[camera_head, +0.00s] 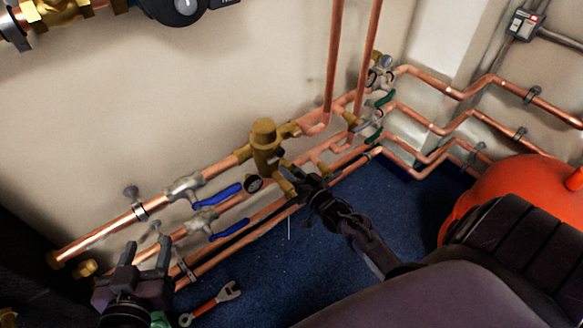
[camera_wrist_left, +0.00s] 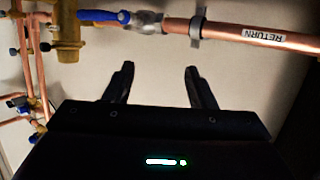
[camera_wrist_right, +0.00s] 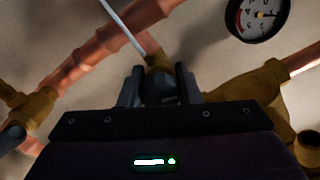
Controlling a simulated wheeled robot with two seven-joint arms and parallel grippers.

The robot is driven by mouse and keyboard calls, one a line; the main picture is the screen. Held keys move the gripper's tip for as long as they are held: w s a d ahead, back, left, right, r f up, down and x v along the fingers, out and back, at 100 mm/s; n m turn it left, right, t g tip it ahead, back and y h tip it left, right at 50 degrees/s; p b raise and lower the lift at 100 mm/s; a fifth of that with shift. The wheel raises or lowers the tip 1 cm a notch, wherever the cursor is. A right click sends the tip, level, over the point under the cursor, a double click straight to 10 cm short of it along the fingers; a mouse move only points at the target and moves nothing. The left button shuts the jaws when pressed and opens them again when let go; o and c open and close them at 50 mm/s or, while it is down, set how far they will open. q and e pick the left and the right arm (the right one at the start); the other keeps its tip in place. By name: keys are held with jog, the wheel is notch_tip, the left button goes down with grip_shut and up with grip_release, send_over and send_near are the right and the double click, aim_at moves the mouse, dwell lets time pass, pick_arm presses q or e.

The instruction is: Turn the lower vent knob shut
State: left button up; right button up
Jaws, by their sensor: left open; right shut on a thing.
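The lower vent knob (camera_wrist_right: 160,90) is a dark, small piece by a brass fitting (camera_wrist_right: 157,64), between the fingers of my right gripper (camera_wrist_right: 160,84) in the right wrist view. In the head view my right gripper (camera_head: 312,190) is shut there, at the lower copper pipes, and hides most of the knob. A thin pale straight line (camera_head: 289,228) runs down from this spot; it also shows in the right wrist view (camera_wrist_right: 122,26). My left gripper (camera_head: 146,252) is open and empty at the lower left, and its open fingers show in the left wrist view (camera_wrist_left: 158,80).
A brass valve body (camera_head: 265,145) and a gauge (camera_head: 254,184) sit above. Two valves with blue levers (camera_head: 218,195) are left of them. An orange-handled wrench (camera_head: 210,303) lies on the blue floor. A red-orange tank (camera_head: 510,190) stands right. Floor below the pipes is mostly clear.

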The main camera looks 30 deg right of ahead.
jog(key=shift+r+m+p, duration=0.1)
jog(key=shift+m+p, duration=0.3)
jog(key=shift+m, duration=0.2)
pick_arm(q)
jog(key=s+a+f+g+y+p, duration=0.1)
jog(key=s+a+f+g+y, duration=0.2)
jog(key=s+f+g, duration=0.7)
pick_arm(e)
jog(key=shift+m, duration=0.8)
jog(key=shift+r+m+p, duration=0.1)
jog(key=shift+m+p, duration=0.6)
jog(key=m+p, duration=0.2)
jog(key=m, duration=0.1)
jog(key=shift+m, duration=0.4)
jog(key=m+p, duration=0.1)
jog(key=m, duration=0.2)
jog(key=shift+m+p, duration=0.3)
pick_arm(q)
jog(key=s+a+f+n+g+y+p, duration=0.1)
jog(key=s+a+y, duration=0.1)
jog(key=a, duration=0.4)
jog(key=shift+s+a+g+y, duration=0.3)
jog(key=shift+s+g, duration=0.1)
jog(key=shift+s, duration=0.15)
pick_arm(e)
jog(key=shift+m, duration=1.7)
